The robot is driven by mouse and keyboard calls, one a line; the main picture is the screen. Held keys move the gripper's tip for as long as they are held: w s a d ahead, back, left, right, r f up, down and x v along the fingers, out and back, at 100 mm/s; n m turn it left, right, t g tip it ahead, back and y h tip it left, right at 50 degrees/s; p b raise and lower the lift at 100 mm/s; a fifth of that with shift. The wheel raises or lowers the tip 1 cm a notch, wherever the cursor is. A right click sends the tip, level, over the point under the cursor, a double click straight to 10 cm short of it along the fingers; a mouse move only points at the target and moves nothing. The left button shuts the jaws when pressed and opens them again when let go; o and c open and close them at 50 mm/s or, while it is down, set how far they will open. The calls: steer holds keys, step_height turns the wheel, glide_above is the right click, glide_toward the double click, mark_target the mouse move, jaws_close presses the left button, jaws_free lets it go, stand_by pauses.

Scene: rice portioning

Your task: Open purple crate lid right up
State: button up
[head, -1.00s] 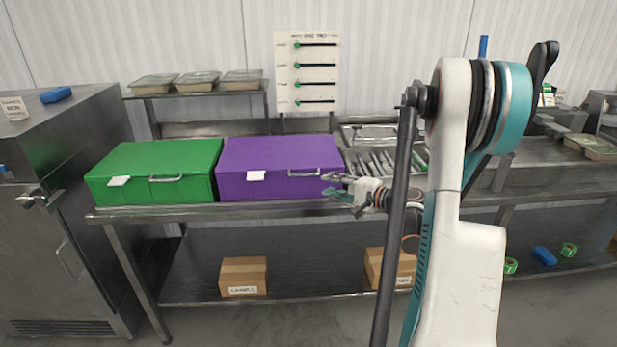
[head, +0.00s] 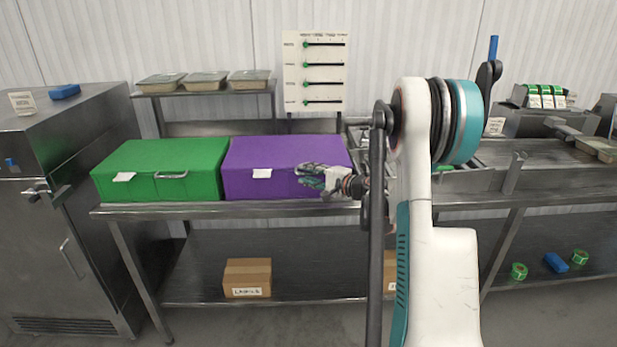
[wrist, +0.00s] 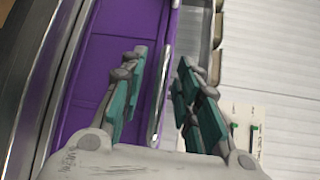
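The purple crate (head: 285,155) stands shut on the steel table, with its lid flat and a white label on its front. It also shows in the wrist view (wrist: 103,55). My gripper (head: 309,176) is at the right part of the crate's front and covers the handle in the head view. In the wrist view, my gripper (wrist: 163,80) has its teal-padded fingers apart. A bright metal bar, apparently the crate's handle (wrist: 161,95), lies between them in the picture. I see no clear contact between fingers and bar.
A green crate (head: 165,160) stands shut close on the left of the purple one. Lidded trays (head: 206,80) sit on a raised shelf behind, beside a white slider board (head: 315,72). A cardboard box (head: 247,277) is on the lower shelf.

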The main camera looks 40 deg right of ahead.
steer(key=shift+w, duration=0.2)
steer(key=shift+a, duration=0.1)
jaws_close()
steer(key=shift+s, duration=0.1)
